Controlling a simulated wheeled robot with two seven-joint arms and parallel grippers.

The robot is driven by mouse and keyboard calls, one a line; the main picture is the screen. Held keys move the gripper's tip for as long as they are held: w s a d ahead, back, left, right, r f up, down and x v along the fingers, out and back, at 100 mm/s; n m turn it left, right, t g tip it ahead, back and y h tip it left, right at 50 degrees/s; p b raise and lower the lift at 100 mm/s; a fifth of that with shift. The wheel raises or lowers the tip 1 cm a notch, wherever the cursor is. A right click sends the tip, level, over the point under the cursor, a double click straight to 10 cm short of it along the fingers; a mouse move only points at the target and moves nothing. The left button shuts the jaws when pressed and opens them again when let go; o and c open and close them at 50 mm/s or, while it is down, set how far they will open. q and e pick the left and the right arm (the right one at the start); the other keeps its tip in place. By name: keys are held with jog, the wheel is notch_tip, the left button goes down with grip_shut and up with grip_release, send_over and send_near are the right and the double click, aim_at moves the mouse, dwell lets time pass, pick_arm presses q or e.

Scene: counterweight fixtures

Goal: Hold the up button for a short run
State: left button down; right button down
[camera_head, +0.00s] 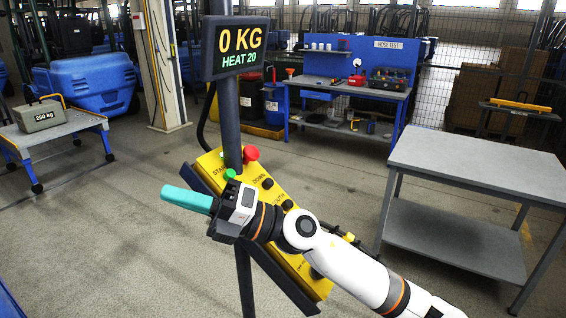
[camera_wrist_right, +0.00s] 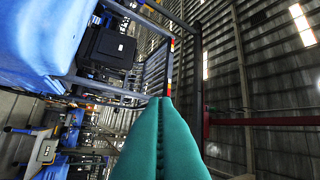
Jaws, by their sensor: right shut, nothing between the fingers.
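A yellow control panel (camera_head: 293,262) is mounted at a tilt on a dark post (camera_head: 230,112). It carries a red button (camera_head: 251,154), a green button (camera_head: 230,174) and several black buttons (camera_head: 267,183). The labels START and DOWN show; I cannot read an UP label, and my right arm covers part of the panel. My right gripper (camera_head: 168,194) has teal fingers shut together and empty, pointing left, in front of the panel's left edge. The shut fingers also fill the lower middle of the right wrist view (camera_wrist_right: 161,100). My left gripper is not in view.
A display (camera_head: 238,48) on the post reads 0 KG, HEAT 20. A grey 250 kg weight (camera_head: 38,117) sits on a wheeled platform (camera_head: 60,130) at left. A bare grey table (camera_head: 480,165) stands at right. A blue workbench (camera_head: 350,88) stands behind. Floor at left is clear.

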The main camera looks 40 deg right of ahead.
jog(key=w+d+f+n+g+h, duration=0.2)
jog(key=d+n+g+h, duration=0.35)
jog(key=d+h, duration=1.3)
jog(key=shift+n+t+y, duration=0.25)
jog(key=shift+n+y, duration=0.2)
jog(key=shift+y, duration=0.5)
jog(key=x, duration=0.2)
jog(key=d+b+x, duration=0.1)
jog(key=x, duration=0.1)
jog(key=b+x, duration=0.1)
jog(key=x, duration=0.2)
jog(key=shift+w+d+f, duration=0.1)
jog(key=shift+d, duration=0.05)
jog(key=shift+f, duration=0.1)
jog(key=shift+b+x, duration=0.7)
jog(key=shift+x, duration=0.7)
dwell(2.8)
